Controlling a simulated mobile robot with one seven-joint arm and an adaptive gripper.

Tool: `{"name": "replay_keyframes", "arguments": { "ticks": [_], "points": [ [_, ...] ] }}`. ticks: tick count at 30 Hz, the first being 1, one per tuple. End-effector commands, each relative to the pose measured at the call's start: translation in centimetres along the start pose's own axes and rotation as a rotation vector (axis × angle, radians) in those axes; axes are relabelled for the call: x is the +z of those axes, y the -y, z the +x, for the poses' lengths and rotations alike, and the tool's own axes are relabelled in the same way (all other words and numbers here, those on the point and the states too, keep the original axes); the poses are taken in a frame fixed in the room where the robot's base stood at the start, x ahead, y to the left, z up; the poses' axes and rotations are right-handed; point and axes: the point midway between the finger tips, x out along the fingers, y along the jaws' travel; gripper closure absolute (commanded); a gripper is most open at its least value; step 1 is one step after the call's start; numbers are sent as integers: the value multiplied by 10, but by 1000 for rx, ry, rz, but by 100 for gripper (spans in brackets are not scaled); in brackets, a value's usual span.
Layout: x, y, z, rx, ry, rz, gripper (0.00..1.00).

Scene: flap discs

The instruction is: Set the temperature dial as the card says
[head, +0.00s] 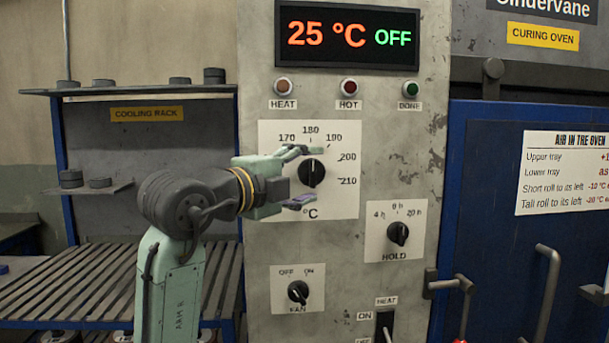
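The temperature dial (312,172) is a black knob on a white plate marked °C, with 170, 180, 190, 200 and 210 visible. Its pointer looks roughly upward, near 180. The plate's left part is hidden behind my gripper (308,175). My gripper is open, one finger above the dial and one below it; whether they touch it I cannot tell. The card (563,173), headed "Air in the oven", hangs on the blue oven door and is cut off at the right. It lists upper tray, lower tray, short roll and tall roll. The display (347,36) reads 25 °C OFF.
Below are the hold dial (398,233), fan dial (298,292) and heat switch (385,326). Lamps for heat, hot and done sit above. Door handles (540,295) stick out at right.

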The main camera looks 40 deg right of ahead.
Motion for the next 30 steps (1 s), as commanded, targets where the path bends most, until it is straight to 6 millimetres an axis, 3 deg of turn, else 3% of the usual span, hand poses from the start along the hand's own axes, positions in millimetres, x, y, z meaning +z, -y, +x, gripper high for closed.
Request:
{"name": "replay_keyframes", "arguments": {
  "ticks": [19,30],
  "points": [
    [0,0,0,0,0,0,86],
    [0,-5,0,-49,0,-48,86]
  ]
}}
